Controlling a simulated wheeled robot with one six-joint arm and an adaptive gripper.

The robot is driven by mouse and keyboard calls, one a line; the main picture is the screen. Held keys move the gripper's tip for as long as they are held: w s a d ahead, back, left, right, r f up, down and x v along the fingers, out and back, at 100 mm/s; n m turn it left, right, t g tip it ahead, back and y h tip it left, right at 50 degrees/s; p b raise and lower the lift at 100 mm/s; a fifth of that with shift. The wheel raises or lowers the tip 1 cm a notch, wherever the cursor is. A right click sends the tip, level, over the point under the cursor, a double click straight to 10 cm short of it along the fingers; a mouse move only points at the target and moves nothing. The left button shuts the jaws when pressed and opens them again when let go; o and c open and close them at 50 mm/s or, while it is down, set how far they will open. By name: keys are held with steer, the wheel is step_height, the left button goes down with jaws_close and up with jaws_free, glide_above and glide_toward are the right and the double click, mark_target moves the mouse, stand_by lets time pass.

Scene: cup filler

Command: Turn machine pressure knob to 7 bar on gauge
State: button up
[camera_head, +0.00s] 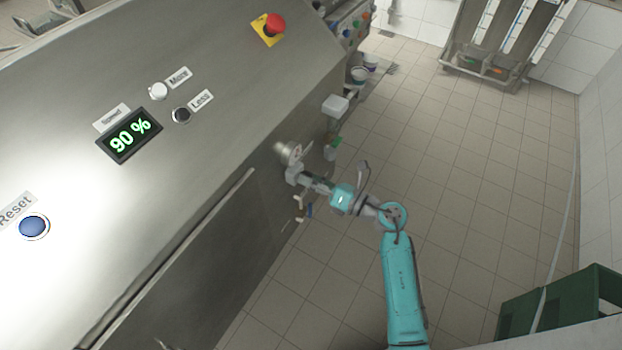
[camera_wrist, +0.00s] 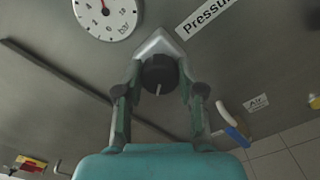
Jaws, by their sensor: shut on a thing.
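The black pressure knob (camera_wrist: 160,75) has a pale pointer line and sits on the grey machine panel in the wrist view. My gripper (camera_wrist: 160,92) has one finger on each side of the knob and is shut on it. The round white gauge (camera_wrist: 108,18), marked bar, is above left and cut off by the top edge. Its red needle shows only in part, so I cannot read the value. A white "Pressure" label (camera_wrist: 204,16) is above right. In the head view my gripper (camera_head: 297,172) is at the machine's side, and the knob is hidden there.
The metal machine (camera_head: 190,200) fills the left. A blue-handled valve (camera_wrist: 236,136) with an Air label is right of the knob. A red emergency button (camera_head: 274,24) is on top. A green crate (camera_head: 520,318) stands at lower right.

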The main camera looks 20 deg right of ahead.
stand_by(0.3)
steer(key=o, duration=1.1)
steer(key=shift+o, duration=0.2)
steer(key=v, duration=1.2)
